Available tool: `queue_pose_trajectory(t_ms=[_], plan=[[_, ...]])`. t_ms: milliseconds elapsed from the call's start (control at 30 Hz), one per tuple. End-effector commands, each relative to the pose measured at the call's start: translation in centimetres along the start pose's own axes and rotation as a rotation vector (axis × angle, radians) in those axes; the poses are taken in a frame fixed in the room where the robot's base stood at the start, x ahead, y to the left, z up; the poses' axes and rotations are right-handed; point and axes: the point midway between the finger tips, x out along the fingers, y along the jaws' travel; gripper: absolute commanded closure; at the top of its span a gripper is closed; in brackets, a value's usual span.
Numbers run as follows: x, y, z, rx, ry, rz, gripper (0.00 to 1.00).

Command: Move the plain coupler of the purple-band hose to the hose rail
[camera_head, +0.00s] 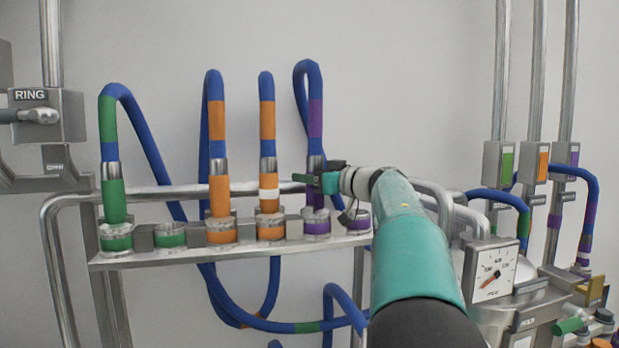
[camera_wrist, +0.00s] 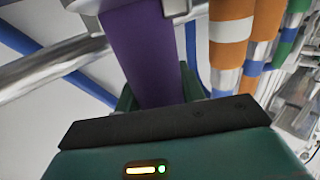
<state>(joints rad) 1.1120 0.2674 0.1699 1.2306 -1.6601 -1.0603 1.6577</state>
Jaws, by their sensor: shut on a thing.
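The purple-band hose (camera_head: 315,117) loops up in blue above the rail, with a purple band and a metal ferrule. Its plain purple coupler (camera_head: 315,197) points down at a clear-collared purple socket (camera_head: 317,226) on the hose rail (camera_head: 130,259). The coupler's lower end is at the socket; I cannot tell if it is fully seated. My gripper (camera_head: 319,181) comes from the right and is shut on the coupler near its top. In the wrist view, the purple coupler (camera_wrist: 145,60) lies between the green fingers, with no white ring on its visible part.
Left of it stand an orange coupler with a white ring (camera_head: 268,195), a plain orange coupler (camera_head: 219,197) and a green coupler (camera_head: 113,202). A purple socket (camera_head: 359,222) is just right. A gauge (camera_head: 491,270) and another purple coupler with a white ring (camera_head: 585,243) are further right.

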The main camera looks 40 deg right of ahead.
Motion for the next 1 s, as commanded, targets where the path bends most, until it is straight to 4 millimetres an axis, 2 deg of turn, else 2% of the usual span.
queue_pose_trajectory(t_ms=[333, 367, 467, 500, 833, 1000], plan=[[0.0, 0.0, 0.1, 0.0, 0.001, -0.001, 0.92], [0.0, 0.0, 0.1, 0.0, 0.001, -0.001, 0.59], [0.0, 0.0, 0.2, 0.0, 0.0, -0.001, 0.39], [0.0, 0.0, 0.2, 0.0, 0.0, -0.001, 0.35], [-0.3, 0.0, 0.3, 0.001, -0.001, 0.0, 0.35], [-2.3, 0.0, 0.2, 0.0, -0.002, 0.002, 0.35]])
